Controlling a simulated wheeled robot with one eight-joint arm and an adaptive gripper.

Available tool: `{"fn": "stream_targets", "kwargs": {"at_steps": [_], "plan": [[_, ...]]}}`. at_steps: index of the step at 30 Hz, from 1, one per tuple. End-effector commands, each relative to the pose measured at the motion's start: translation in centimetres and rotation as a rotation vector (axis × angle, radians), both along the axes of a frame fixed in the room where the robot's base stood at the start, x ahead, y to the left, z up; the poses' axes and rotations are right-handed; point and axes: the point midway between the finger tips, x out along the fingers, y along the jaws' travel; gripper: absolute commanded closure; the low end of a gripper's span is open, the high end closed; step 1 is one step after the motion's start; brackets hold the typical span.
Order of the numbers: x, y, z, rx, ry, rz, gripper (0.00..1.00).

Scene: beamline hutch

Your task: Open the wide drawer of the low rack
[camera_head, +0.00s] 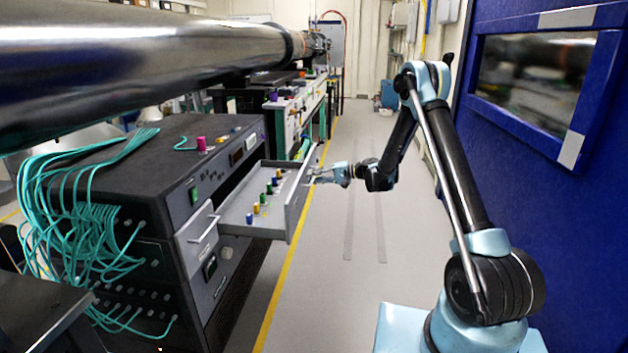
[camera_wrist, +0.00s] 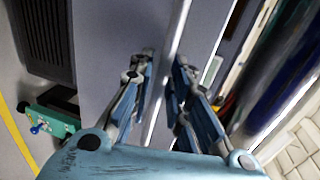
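The low rack (camera_head: 150,165) is a dark cabinet at the left in the head view. Its wide grey drawer (camera_head: 262,228) stands pulled well out over the aisle, with several small coloured pieces inside. My gripper (camera_head: 318,175) is at the outer face of the drawer front. In the wrist view, the two fingers of my gripper (camera_wrist: 165,62) lie on either side of a bright handle bar (camera_wrist: 158,105) on the grey drawer front (camera_wrist: 100,50). The fingers are apart, with a visible gap between the left finger and the bar. Contact of the right finger is unclear.
A narrower shut drawer with a handle (camera_head: 203,230) is left of the open one. Teal cables (camera_head: 60,215) hang over the rack's left side. A large steel pipe (camera_head: 150,60) runs above. The aisle floor (camera_head: 335,260) is clear; a blue wall (camera_head: 590,210) bounds the right.

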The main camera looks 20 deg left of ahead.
Motion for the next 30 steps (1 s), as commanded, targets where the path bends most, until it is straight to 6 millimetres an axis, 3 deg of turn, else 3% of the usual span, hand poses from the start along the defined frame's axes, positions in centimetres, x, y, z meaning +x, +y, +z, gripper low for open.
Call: {"fn": "stream_targets", "kwargs": {"at_steps": [16,22,30], "plan": [[1.4,-9.2,1.8,0.000,0.001,-0.002,0.82],[1.6,-10.8,2.1,0.000,0.001,-0.001,0.82],[1.6,-11.1,2.1,0.000,0.001,-0.001,0.82]]}}
